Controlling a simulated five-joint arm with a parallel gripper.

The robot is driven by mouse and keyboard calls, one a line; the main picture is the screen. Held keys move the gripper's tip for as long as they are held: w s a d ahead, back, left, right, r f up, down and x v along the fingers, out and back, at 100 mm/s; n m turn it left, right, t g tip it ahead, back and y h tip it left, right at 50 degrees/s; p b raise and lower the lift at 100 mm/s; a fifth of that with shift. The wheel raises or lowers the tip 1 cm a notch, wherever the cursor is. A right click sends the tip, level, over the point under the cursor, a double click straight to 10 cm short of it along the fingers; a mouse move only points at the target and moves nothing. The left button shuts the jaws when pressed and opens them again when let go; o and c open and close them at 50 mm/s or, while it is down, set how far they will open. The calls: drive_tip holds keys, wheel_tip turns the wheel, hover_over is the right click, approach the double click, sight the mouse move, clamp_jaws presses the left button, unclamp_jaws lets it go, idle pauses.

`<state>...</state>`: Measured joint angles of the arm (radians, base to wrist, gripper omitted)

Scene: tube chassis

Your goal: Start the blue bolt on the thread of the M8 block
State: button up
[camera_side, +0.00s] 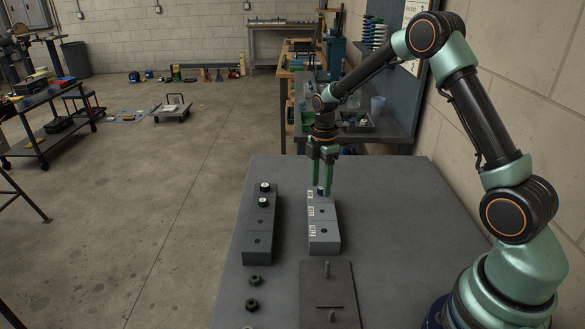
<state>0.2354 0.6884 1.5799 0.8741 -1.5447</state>
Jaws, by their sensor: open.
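My gripper (322,188) points straight down over the far end of the light grey row of blocks (324,232), its green fingers open. A small blue thing, likely the blue bolt (321,189), shows between the fingertips at the top of the far block (329,197). The fingers partly hide it, so I cannot tell how it sits in the hole. The light blocks carry white labels too small to read surely, so I cannot tell which is the M8 block. The two nearer light blocks have dark open holes.
A green nut (255,281) and a black nut (252,305) lie nearer. A dark plate (345,290) with an upright pin lies in front. The table's right side is clear.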

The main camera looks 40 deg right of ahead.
wheel_tip(320, 180, up, 12)
drive_tip(key=shift+f, duration=0.25)
